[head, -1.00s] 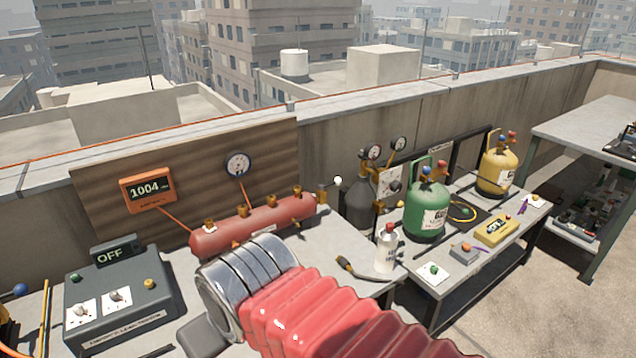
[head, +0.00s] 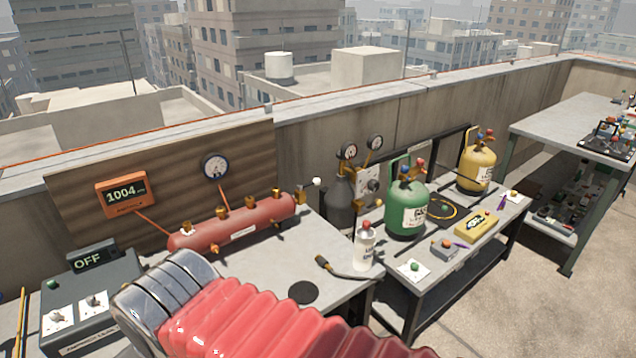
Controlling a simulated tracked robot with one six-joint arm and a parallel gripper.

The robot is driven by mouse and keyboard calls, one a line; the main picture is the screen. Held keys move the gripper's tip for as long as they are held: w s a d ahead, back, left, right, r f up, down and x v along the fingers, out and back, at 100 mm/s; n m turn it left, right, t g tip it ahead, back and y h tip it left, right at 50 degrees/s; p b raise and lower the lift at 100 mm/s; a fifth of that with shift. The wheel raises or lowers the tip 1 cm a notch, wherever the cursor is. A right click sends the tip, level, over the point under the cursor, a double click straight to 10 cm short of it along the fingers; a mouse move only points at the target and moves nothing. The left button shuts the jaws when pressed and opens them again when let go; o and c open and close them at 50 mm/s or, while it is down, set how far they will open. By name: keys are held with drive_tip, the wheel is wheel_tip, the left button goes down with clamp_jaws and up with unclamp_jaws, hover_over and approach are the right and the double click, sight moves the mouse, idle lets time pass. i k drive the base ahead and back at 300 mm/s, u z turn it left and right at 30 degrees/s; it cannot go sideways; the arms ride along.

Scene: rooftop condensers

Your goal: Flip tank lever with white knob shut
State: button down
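A red horizontal tank (head: 232,227) lies on the grey bench against the wooden backboard, with several brass fittings along its top. At its right end is a brass valve (head: 301,198). A small white knob (head: 316,181) shows just above and to the right of that valve; its lever is too small to make out clearly. My arm, with red ribbed bellows and metal rings, crosses the lower foreground in front of the tank, apart from the knob in the picture. My gripper is not in view.
A dark cylinder (head: 341,203) stands close right of the knob. A white bottle (head: 364,247), a torch-like tool (head: 338,268) and a black disc (head: 303,292) are on the bench. A control box reading OFF (head: 95,300) stands left. Green (head: 406,210) and yellow (head: 476,168) cylinders stand right.

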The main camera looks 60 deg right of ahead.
sight(316, 181)
drive_tip(key=u, duration=0.05)
drive_tip(key=k, duration=1.75)
drive_tip(key=z, duration=1.25)
drive_tip(key=i, duration=1.3)
drive_tip(key=z, duration=0.05)
